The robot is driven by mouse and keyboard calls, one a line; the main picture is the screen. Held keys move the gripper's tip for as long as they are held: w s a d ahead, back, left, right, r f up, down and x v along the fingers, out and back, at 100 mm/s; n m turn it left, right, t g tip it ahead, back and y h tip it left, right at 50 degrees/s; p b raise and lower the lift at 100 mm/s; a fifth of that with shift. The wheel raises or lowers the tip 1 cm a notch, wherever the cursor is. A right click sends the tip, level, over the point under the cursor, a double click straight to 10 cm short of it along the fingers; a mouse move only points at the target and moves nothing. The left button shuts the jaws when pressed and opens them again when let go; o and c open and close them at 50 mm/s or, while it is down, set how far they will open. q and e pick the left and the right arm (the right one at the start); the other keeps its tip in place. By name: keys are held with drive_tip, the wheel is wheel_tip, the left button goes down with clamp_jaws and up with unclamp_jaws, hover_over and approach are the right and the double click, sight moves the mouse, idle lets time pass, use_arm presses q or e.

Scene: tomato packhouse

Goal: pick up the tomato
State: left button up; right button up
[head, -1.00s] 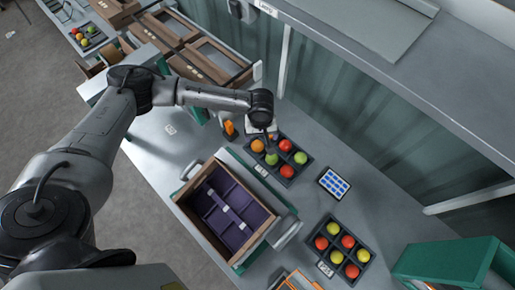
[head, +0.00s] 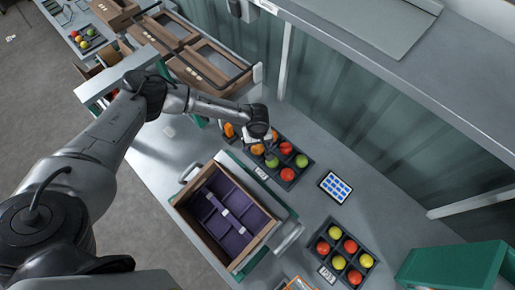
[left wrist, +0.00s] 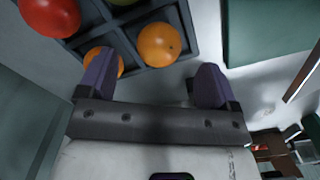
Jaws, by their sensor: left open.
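A dark compartment tray (head: 290,187) on the bench holds red, green and orange tomatoes. One orange tomato (head: 257,149) sits just below my left gripper (head: 265,142) in the head view. In the left wrist view my left gripper (left wrist: 153,80) is open, with nothing between its two purple fingers. An orange tomato (left wrist: 158,45) lies in a tray cell ahead of the gap between them. Another orange tomato (left wrist: 117,64) is partly hidden behind the left finger, and a red tomato (left wrist: 50,14) is at top left. The fingertips are hard to make out in the head view.
A brown crate with purple dividers (head: 228,208) stands in front of the tray. A second tomato tray (head: 341,251), a blue-and-white screen device (head: 335,186) and a green box (head: 452,264) are to the right. A shelf overhangs behind.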

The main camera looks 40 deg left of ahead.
sight(258, 146)
use_arm(q)
drive_tip(key=shift+w+f, duration=0.1)
drive_tip(key=shift+f, duration=2)
drive_tip(key=shift+c, duration=0.2)
drive_tip(key=c, duration=0.8)
